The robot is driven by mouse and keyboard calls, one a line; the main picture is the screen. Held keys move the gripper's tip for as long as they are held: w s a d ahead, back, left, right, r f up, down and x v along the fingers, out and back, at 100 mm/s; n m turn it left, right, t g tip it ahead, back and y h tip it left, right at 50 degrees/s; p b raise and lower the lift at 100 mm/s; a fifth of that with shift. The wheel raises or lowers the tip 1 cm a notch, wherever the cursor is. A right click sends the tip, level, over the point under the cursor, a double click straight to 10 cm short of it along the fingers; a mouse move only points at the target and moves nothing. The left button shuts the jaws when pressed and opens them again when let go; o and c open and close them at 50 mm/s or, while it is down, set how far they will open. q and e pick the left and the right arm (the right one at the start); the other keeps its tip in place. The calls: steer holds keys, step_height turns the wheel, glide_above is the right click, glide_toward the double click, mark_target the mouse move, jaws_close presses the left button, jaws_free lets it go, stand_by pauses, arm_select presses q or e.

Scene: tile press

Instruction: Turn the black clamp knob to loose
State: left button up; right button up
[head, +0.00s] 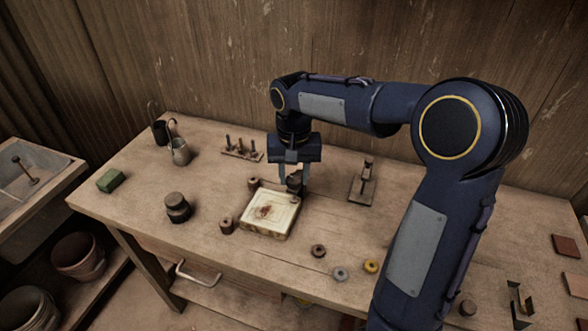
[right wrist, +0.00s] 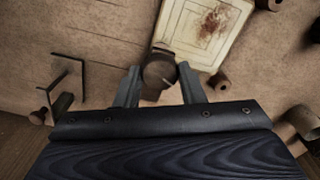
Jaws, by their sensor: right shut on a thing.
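The dark clamp knob (head: 294,180) is at the back corner of the pale tile frame (head: 245,231) on the workbench. My right gripper (head: 294,186) points down over it with one finger on each side. In the right wrist view the round knob (right wrist: 158,70) sits between the two fingertips (right wrist: 159,72), and the gripper is shut on it. A light line shows on the knob's face. The cream tile (right wrist: 205,30) with a reddish-brown stain lies beside the knob. My left gripper is in neither view.
Small brown cylinders (head: 227,225) stand by the frame. A dark lidded jar (head: 177,207) stands to its left, a peg rack (head: 241,150) behind it and a small metal stand (head: 363,184) to its right. Rings (head: 340,274) lie in front. Bench is clear at front left.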

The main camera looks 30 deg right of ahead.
steer(key=n+p, duration=0.1)
steer(key=n, duration=0.4)
steer(key=shift+r+n+p, duration=0.1)
steer(key=shift+n+p, duration=0.2)
steer(key=shift+p, duration=0.1)
steer(key=n+p, duration=0.1)
steer(key=n, duration=0.4)
steer(key=shift+n, duration=0.3)
steer(key=n+p, duration=0.2)
steer(key=n, duration=0.4)
steer(key=n+p, duration=0.1)
steer(key=n, duration=0.4)
steer(key=shift+n, duration=0.4)
steer(key=o, duration=1)
